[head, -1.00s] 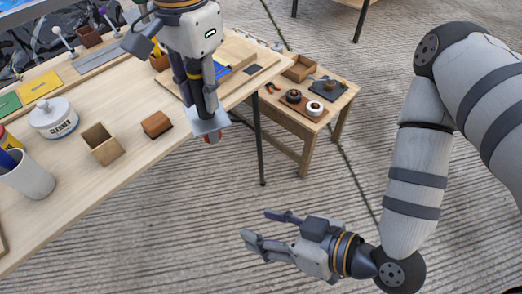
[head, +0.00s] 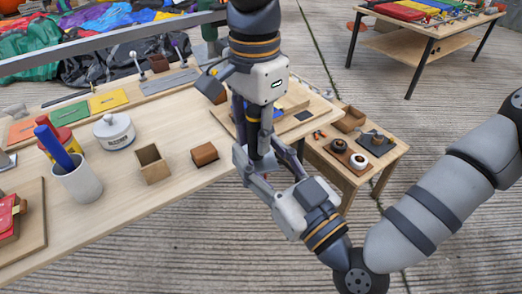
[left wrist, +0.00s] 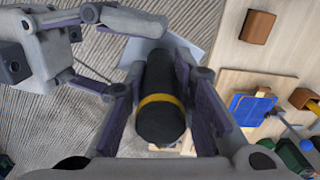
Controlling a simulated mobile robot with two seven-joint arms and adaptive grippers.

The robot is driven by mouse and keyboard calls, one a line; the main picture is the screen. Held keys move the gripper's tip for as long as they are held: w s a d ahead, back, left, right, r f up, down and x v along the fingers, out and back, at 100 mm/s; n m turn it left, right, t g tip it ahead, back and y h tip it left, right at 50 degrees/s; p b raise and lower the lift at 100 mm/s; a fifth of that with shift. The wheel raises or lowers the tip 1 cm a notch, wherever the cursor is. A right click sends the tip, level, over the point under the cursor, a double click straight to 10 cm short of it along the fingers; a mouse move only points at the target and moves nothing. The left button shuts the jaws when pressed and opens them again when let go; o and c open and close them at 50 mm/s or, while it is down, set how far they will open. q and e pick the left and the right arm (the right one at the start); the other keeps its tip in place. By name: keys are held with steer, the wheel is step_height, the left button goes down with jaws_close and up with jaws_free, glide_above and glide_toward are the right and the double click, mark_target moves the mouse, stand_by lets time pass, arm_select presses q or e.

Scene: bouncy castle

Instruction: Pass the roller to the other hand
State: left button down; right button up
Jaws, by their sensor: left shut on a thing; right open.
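The roller (left wrist: 160,118) has a black cylindrical handle with a yellow band. A pale flat part shows beyond it in the left wrist view. My left gripper (head: 252,128) points down and is shut on the handle, beyond the table's front edge. My right gripper (head: 260,165) is open just below it, its fingers reaching up around the roller's lower part. In the left wrist view my right gripper (left wrist: 135,58) comes in from the left, with one finger near the roller's far end. Whether those fingers touch the roller cannot be told. The roller's lower end is mostly hidden in the head view.
The wooden table (head: 150,212) holds a white mug (head: 78,178), an open wooden box (head: 152,165), a brown block (head: 204,154) and a white lidded pot (head: 114,132). A low side table (head: 385,170) with small items stands behind my grippers.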

steer(key=shift+w+a, duration=0.2)
steer(key=shift+w, duration=0.05)
steer(key=shift+c, duration=0.2)
jaws_close()
arm_select(q)
steer(key=c, duration=1.3)
jaws_free()
arm_select(e)
steer(key=shift+s+r, duration=0.1)
arm_select(q)
steer(key=shift+d, duration=0.1)
arm_select(e)
steer(key=shift+a, duration=0.1)
